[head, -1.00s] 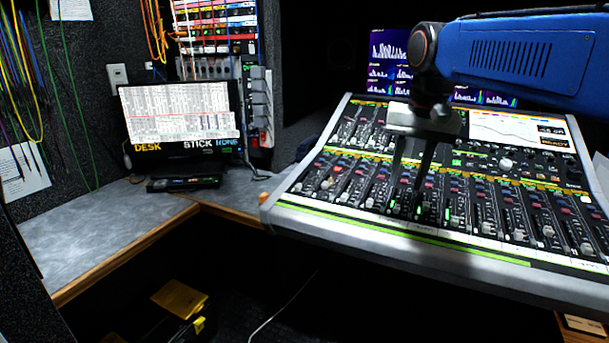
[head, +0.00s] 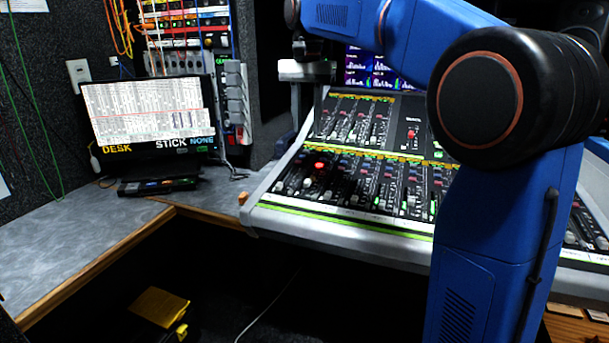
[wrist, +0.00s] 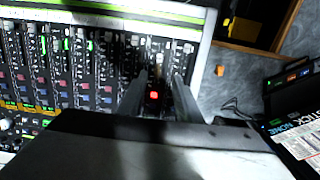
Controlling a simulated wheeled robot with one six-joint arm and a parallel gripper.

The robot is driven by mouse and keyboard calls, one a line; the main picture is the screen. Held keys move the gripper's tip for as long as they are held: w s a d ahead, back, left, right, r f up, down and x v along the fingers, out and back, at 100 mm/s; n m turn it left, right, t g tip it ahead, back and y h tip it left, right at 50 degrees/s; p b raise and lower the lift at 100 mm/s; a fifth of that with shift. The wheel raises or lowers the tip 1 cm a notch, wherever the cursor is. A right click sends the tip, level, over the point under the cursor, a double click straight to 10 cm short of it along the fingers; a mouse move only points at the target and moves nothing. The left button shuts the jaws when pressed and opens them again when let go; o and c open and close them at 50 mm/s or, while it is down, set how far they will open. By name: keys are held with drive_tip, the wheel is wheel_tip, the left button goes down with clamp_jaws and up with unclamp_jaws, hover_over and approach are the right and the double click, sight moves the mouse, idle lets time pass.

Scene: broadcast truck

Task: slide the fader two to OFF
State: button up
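The mixing console (head: 340,228) carries a front row of channel strips with small fader knobs. Pale knobs (head: 307,183) show at its left end, and they also show in the wrist view (wrist: 160,46). I cannot read which strip is fader two, nor its exact position. My gripper (wrist: 160,80) has its two dark fingers apart with nothing held between them. A red lit button (wrist: 153,95) shows between the fingers, and in the head view (head: 320,165).
A monitor (head: 147,118) reads DESK, STICK and NONE on the grey side desk (head: 85,235). A small orange object (head: 243,198) lies beside the console's left edge. A yellow object (head: 160,305) is low in the dark gap. My blue arm hides much of the console's right side.

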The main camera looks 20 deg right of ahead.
sight(307, 181)
wheel_tip(307, 181, down, 15)
drive_tip(key=shift+f, duration=0.15)
idle(0.4)
drive_tip(key=shift+c, duration=0.3)
drive_tip(key=shift+s, duration=0.1)
clamp_jaws()
